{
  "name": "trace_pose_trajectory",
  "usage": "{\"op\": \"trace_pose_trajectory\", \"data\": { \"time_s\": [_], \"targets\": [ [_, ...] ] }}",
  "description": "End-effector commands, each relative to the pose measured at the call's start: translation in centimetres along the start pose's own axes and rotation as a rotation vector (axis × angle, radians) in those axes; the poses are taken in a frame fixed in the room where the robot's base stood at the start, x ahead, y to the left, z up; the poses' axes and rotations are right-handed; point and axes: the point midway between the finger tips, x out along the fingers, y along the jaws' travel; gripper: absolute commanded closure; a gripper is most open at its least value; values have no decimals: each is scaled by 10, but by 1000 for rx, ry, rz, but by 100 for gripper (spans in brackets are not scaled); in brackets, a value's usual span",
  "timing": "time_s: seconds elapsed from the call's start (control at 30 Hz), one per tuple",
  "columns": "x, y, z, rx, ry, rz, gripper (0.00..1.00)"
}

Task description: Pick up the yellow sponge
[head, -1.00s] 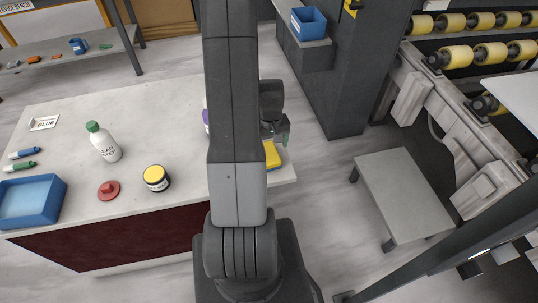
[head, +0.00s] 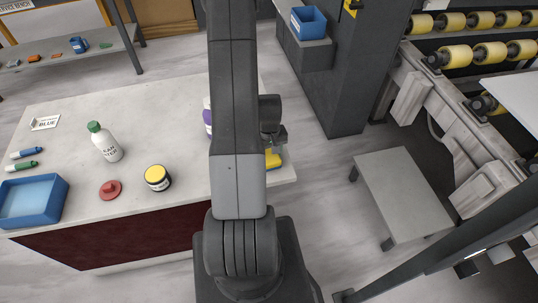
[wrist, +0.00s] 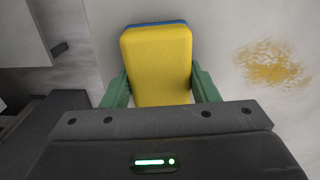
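The yellow sponge (wrist: 158,60) has a blue layer at its far edge in the wrist view. In the head view the sponge (head: 273,158) lies near the right edge of the stone slab (head: 190,130), partly hidden by my arm and gripper. My gripper (wrist: 160,88) has green fingers, one on each side of the sponge, close against its sides. It also shows low over the sponge in the head view (head: 277,148). Whether the fingers press on the sponge or stand just clear of it I cannot tell.
A white bottle with a green cap (head: 105,142), a yellow-lidded jar (head: 158,178), a red knob (head: 110,189), two markers and a blue tray (head: 62,202) stand left. A purple-marked container (head: 207,118) is half hidden behind my arm. A brown stain (wrist: 272,64) lies beside the sponge.

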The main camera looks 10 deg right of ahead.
Motion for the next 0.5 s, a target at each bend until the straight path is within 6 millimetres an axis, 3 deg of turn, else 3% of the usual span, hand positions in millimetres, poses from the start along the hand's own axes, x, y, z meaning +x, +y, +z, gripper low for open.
{"op": "trace_pose_trajectory", "data": {
  "time_s": [0.5],
  "targets": [
    [-9,0,-1,0,3,1,68]
  ]
}}
